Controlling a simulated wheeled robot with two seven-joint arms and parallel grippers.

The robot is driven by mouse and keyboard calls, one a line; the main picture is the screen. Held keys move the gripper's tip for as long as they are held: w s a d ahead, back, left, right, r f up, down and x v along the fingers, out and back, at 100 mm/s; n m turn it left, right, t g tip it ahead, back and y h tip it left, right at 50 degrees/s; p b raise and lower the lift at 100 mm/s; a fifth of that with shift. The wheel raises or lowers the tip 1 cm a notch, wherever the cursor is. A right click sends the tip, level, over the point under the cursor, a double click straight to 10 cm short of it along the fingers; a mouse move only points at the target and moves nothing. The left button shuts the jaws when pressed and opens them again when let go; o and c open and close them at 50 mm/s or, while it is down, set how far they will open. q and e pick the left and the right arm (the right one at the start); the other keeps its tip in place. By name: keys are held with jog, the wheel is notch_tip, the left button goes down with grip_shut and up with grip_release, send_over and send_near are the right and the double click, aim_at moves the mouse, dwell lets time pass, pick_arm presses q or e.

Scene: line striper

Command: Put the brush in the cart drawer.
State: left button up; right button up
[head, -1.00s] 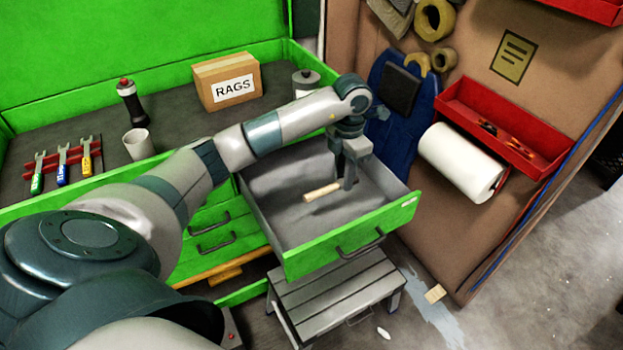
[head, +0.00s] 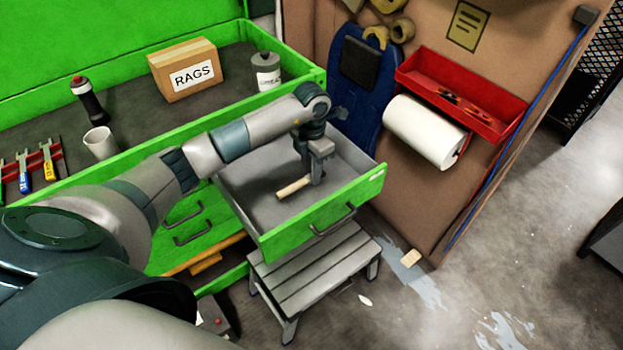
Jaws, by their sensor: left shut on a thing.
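The open cart drawer (head: 340,208) is green with a grey inside and sticks out from the green cart. My left gripper (head: 316,178) points down inside the drawer and is shut on the brush. The brush's light wooden handle (head: 293,187) shows to the left of the fingers, low over the drawer floor. The rest of the brush is hidden by the gripper, and I cannot tell whether it touches the floor. My right gripper is not in view.
On the cart top stand a rags box (head: 183,70), a white cup (head: 100,142), a dark bottle (head: 88,99) and a grey can (head: 265,71). A grey step stool (head: 315,270) stands below the drawer. A paper roll (head: 424,131) hangs at the right.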

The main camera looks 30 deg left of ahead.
pick_arm(q)
notch_tip(320, 180, down, 3)
jog(key=shift+r+p, duration=0.2)
jog(key=shift+p, duration=0.4)
jog(key=shift+f, duration=0.55)
jog(key=shift+f, duration=0.15)
jog(key=o, duration=1)
